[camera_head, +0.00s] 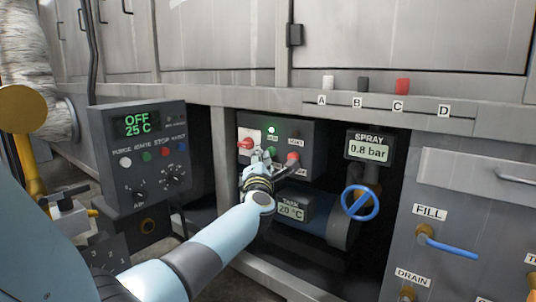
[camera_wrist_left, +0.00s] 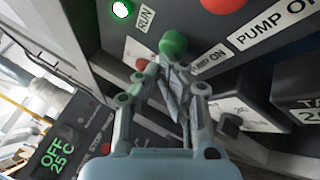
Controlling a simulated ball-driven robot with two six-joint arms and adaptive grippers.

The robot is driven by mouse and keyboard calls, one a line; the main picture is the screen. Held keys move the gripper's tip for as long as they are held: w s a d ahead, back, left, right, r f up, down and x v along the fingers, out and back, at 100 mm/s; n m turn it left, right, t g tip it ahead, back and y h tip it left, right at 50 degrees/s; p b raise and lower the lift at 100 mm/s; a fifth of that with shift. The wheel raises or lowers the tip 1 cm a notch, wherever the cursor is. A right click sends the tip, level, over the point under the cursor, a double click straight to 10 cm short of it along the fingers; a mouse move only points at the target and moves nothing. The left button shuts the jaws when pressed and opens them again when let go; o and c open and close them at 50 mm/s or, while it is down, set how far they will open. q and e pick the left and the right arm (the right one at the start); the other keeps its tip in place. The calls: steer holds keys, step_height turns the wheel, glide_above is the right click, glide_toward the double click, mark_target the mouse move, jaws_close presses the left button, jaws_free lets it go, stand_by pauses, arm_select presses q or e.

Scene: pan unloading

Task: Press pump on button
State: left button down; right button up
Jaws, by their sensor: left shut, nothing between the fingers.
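A grey pump panel (camera_head: 310,135) sits in the recess below the counter. Its green button (camera_wrist_left: 173,43) shows in the left wrist view, beside a partly hidden label ending in "ON". The green lamp (camera_head: 272,129) marked RUN is lit and also shows in the left wrist view (camera_wrist_left: 122,9). My left gripper (camera_head: 257,160) is shut and empty in front of the panel. In the left wrist view its fingertips (camera_wrist_left: 174,70) are right by the green button; I cannot tell whether they touch it. My right gripper is not in view.
A control box (camera_head: 140,155) reading OFF, 25 C stands left. A blue handwheel (camera_head: 360,203) and spray display (camera_head: 368,149) are right. A 20 °C display (camera_head: 291,210) is below.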

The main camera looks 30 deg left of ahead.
arm_select(q)
steer(key=shift+s+r, duration=0.1)
steer(key=shift+s+p, duration=0.45)
steer(key=shift+s, duration=0.4)
steer(key=s, duration=0.1)
steer(key=s+p, duration=0.1)
steer(key=s, duration=0.1)
steer(key=s+p, duration=0.1)
steer(key=s, duration=0.1)
steer(key=shift+a, duration=0.25)
stand_by(0.5)
